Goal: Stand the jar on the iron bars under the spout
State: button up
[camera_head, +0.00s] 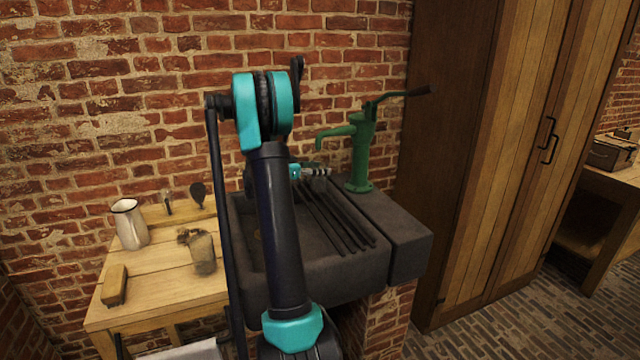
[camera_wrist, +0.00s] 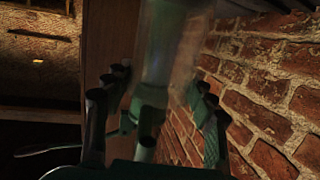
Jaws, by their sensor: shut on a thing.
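The green hand pump (camera_head: 361,155) stands at the back right of the dark stone sink, its spout (camera_head: 326,134) pointing left. Dark iron bars (camera_head: 341,222) run across the sink below. My gripper (camera_head: 320,171) is over the back of the bars, below the spout's height and left of the pump's column. In the wrist view my gripper (camera_wrist: 161,82) is shut on a clear glass jar (camera_wrist: 182,48), with part of the green pump behind. In the head view the held jar cannot be made out. Whether its base touches the bars cannot be told.
The stone sink (camera_head: 330,288) has a raised right block. On the wooden table (camera_head: 150,312) at left are a white jug (camera_head: 130,223), a murky glass jar (camera_head: 204,254) and a brush (camera_head: 114,285). A brick wall stands close behind; a tall wooden cupboard (camera_head: 490,160) is at right.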

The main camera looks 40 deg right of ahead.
aim_at(312, 179)
jog(key=shift+f, duration=2.1)
jog(key=o, duration=1.4)
jog(key=a, duration=0.4)
jog(key=a+r, duration=0.1)
jog(key=a, duration=0.3)
jog(key=a+r, duration=0.1)
jog(key=a, duration=0.2)
jog(key=shift+w+a+r, duration=0.2)
jog(key=shift+a, duration=0.2)
